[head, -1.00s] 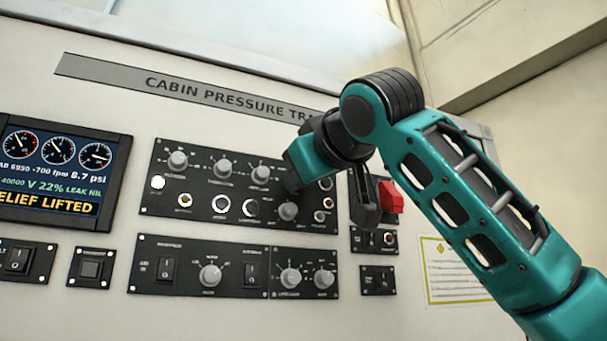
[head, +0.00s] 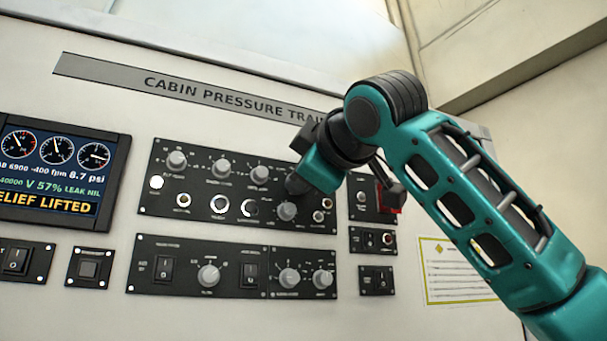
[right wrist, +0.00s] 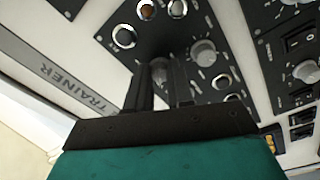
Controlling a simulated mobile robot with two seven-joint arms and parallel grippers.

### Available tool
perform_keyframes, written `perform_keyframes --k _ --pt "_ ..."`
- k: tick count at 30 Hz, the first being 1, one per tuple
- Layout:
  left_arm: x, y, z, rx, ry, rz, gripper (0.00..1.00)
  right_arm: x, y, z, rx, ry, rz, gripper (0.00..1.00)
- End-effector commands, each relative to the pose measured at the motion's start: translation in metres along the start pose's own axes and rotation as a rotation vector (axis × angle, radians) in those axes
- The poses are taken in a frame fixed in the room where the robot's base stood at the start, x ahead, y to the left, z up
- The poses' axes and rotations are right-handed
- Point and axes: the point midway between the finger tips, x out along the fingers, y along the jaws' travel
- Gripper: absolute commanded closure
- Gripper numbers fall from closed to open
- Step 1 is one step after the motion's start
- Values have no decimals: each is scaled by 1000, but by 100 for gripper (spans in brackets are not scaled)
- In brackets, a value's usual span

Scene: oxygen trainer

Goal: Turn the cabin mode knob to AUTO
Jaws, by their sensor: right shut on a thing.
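The trainer's upper knob panel (head: 160,205) carries several grey knobs; its small labels are too blurred to tell which knob is the cabin mode knob. My right gripper (right wrist: 160,88) reaches the upper right part of this panel, its fingers shut on a grey knob (right wrist: 160,70). In the head view the gripper (head: 297,184) hides that knob. Another grey knob (head: 287,211) sits just below the gripper and also shows beside the fingers in the right wrist view (right wrist: 203,52). The held knob's pointer and setting cannot be read. My left gripper is not in view.
A lower panel (head: 190,287) holds more knobs and rocker switches. A display (head: 50,165) at left reads "RELIEF LIFTED". A red part (head: 392,208) on a small panel is partly behind my right wrist. A placard (head: 450,270) is at right.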

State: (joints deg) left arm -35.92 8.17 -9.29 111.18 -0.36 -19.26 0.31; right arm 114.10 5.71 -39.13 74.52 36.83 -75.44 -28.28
Motion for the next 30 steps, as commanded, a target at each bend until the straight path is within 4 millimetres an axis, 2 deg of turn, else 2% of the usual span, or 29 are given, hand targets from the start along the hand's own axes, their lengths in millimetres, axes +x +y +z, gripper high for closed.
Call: perform_keyframes --k 11,12,19,26,30 --pt "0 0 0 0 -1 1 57 0 0 -1 -5 2 0 100" --pt "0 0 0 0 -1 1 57 0 0 -1 -5 2 0 77" --pt "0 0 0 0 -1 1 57 0 0 -1 -5 2 0 55" --pt "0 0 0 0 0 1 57 0 0 0 -4 1 0 53" --pt "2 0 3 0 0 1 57 -8 -1 0 -4 2 1 53"
